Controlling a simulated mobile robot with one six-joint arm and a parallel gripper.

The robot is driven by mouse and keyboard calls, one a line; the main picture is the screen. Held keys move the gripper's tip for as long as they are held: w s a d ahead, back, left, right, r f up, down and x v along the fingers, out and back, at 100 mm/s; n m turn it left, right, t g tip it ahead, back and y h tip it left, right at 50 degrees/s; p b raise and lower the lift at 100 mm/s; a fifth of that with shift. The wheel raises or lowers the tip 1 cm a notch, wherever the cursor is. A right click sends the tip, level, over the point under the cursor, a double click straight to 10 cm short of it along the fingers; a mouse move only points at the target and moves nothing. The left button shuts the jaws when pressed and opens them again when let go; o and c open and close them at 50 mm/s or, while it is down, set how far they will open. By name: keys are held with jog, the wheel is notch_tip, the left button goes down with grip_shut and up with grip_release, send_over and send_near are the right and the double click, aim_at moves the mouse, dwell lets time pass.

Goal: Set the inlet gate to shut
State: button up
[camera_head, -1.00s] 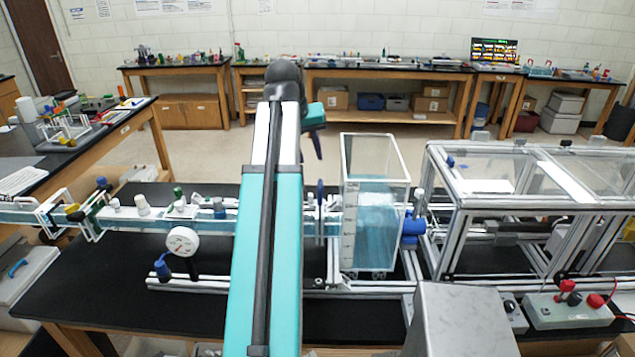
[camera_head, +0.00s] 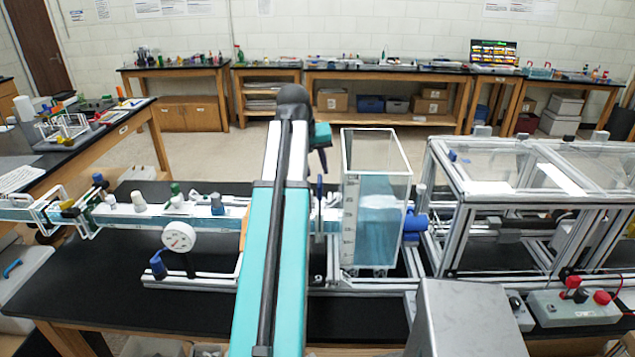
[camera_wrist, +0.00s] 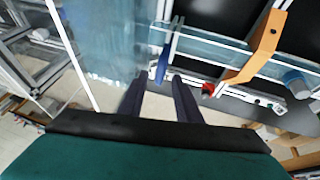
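The inlet gate appears to be the thin blue upright piece (camera_head: 319,205) on the channel, just left of the clear water tank (camera_head: 376,205). In the wrist view a blue handle (camera_wrist: 162,63) stands at the channel, just beyond my fingers and roughly between them. My gripper (camera_wrist: 160,85) has two dark fingers spread apart with nothing between them. In the head view, the gripper (camera_head: 323,160) shows above the blue piece and is partly hidden by my arm. I cannot tell whether it touches the handle, or the gate's setting.
An orange bracket (camera_wrist: 262,45) crosses the channel to the right in the wrist view, near a small red part (camera_wrist: 208,88). A white dial gauge (camera_head: 178,236) stands left of my arm. A metal-framed clear enclosure (camera_head: 530,180) stands right of the tank.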

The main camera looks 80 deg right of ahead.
aim_at(320, 180)
jog(key=shift+b+x, duration=1.15)
jog(key=shift+x, duration=1)
grip_shut()
